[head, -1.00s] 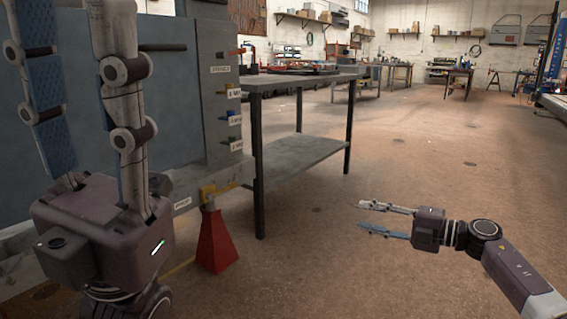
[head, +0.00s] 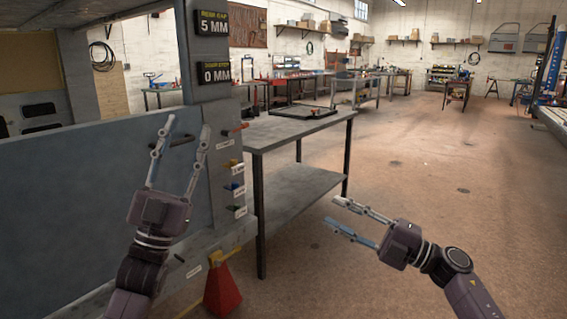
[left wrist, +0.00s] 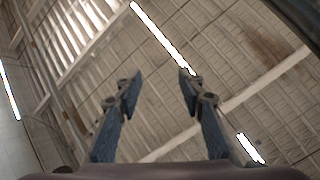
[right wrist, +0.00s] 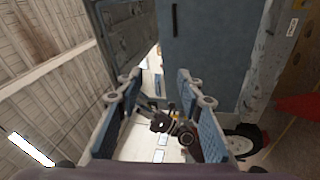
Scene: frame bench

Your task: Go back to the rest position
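My left gripper (head: 180,135) is open and empty in the head view, pointing up in front of the blue-grey panel (head: 80,185) of the frame bench. In the left wrist view its spread fingers (left wrist: 158,85) have only the roof beams and lights behind them. My right gripper (head: 338,212) is open and empty in the head view, above the bare floor and pointing left. In the right wrist view its fingers (right wrist: 160,85) stand apart with nothing between them; a dark mechanical part shows beyond.
The bench's post carries two displays reading 5 MM (head: 213,23) and 0 MM (head: 216,73), with coloured levers (head: 236,189) below. A red stand (head: 222,290) is beneath. A grey metal table (head: 290,132) stands right of the post. The floor at the right is clear.

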